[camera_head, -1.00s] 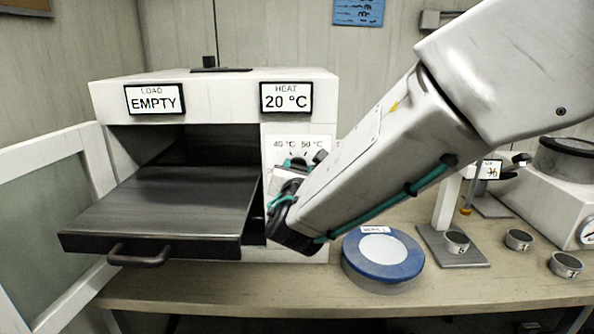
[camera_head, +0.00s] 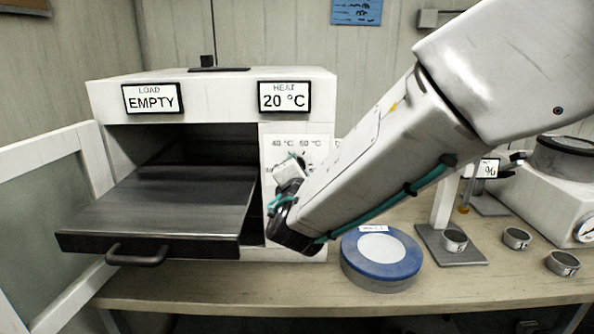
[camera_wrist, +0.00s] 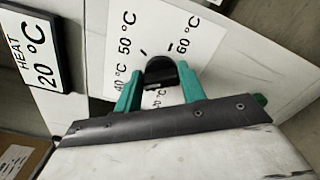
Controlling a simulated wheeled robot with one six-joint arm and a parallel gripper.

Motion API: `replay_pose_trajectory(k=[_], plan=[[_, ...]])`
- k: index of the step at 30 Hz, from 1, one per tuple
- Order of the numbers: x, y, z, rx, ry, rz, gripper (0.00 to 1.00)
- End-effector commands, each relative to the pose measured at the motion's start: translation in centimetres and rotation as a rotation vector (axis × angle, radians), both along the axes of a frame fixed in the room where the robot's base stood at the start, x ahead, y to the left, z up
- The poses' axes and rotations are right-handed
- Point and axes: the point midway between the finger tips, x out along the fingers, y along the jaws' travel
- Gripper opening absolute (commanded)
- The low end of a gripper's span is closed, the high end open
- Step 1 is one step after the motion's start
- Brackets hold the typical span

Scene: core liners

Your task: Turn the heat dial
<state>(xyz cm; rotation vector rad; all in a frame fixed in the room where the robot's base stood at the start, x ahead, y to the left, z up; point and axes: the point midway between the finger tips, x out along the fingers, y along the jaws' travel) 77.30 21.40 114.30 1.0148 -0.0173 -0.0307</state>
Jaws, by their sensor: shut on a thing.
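The heat dial (camera_wrist: 160,72) is a black knob on the white scale panel of the oven, with marks for 40, 50 and 60 °C around it. My gripper (camera_wrist: 160,76) has its two green fingers on either side of the knob, shut on it. In the head view my gripper (camera_head: 286,190) is at the panel and largely hides the dial. The heat display (camera_head: 284,97) reads 20 °C; it also shows at the left of the wrist view (camera_wrist: 38,52).
The oven's load display (camera_head: 152,98) reads EMPTY. Its dark tray (camera_head: 165,205) is pulled out left of my gripper. A blue-rimmed round container (camera_head: 382,258) stands on the bench just right of my gripper. Several small tins stand farther right.

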Motion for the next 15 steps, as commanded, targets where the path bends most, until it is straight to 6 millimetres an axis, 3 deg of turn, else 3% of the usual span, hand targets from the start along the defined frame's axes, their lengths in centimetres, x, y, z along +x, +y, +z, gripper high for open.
replay_pose_trajectory(k=[15], plan=[[-0.05, -0.02, -0.14, 0.032, 0.001, 0.0, 0.17]])
